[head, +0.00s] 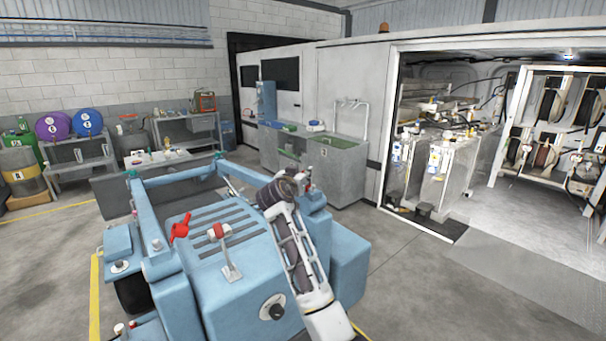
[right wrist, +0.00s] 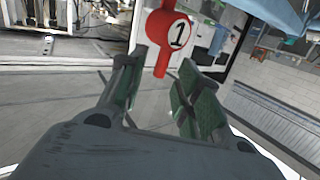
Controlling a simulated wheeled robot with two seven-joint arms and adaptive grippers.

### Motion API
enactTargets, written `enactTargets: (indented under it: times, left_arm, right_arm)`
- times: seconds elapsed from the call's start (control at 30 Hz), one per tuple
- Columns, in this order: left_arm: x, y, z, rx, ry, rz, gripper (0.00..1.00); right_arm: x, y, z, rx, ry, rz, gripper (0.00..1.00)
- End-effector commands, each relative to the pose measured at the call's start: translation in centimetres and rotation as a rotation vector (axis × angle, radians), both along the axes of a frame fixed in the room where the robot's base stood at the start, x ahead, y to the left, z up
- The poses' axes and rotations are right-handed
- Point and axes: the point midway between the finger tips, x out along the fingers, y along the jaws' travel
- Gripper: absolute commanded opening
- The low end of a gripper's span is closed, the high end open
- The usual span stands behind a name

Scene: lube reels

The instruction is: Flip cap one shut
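Cap one is a red round disc (right wrist: 168,30) with a white "1" label and a narrow red tab hanging down, in the upper middle of the right wrist view. My right gripper (right wrist: 160,72) is open, with its green-padded fingers apart. The tab's lower end shows in the gap between the fingertips; I cannot tell whether it touches them. In the head view my right arm reaches over the blue machine (head: 240,275), and a small red part shows (head: 308,185) beside the arm's far end. The right fingers are hard to make out there. My left gripper is not in view.
On the blue machine stand a red handle (head: 180,228) and a red-topped lever (head: 217,231). Blue rails (head: 185,171) frame its far side. A grey cabinet with a green top (head: 338,144) stands behind. Open floor (head: 460,290) lies to the right.

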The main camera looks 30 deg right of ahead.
Motion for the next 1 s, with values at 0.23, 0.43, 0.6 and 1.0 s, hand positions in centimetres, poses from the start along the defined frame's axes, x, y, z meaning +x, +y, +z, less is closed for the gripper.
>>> enactTargets:
  times: [0.23,0.43,0.6,1.0]
  left_arm:
    - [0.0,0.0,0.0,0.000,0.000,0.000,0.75]
    - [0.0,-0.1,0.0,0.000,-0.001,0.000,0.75]
    - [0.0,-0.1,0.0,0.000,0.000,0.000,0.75]
    - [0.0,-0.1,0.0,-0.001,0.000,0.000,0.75]
  right_arm:
    - [-2.2,2.4,0.4,0.002,-0.001,0.001,0.34]
    - [-4.0,4.5,0.8,0.001,0.000,0.000,0.34]
    - [-5.3,5.9,1.0,0.001,0.000,0.001,0.34]
    - [-6.1,6.8,1.2,0.001,0.001,0.000,0.34]
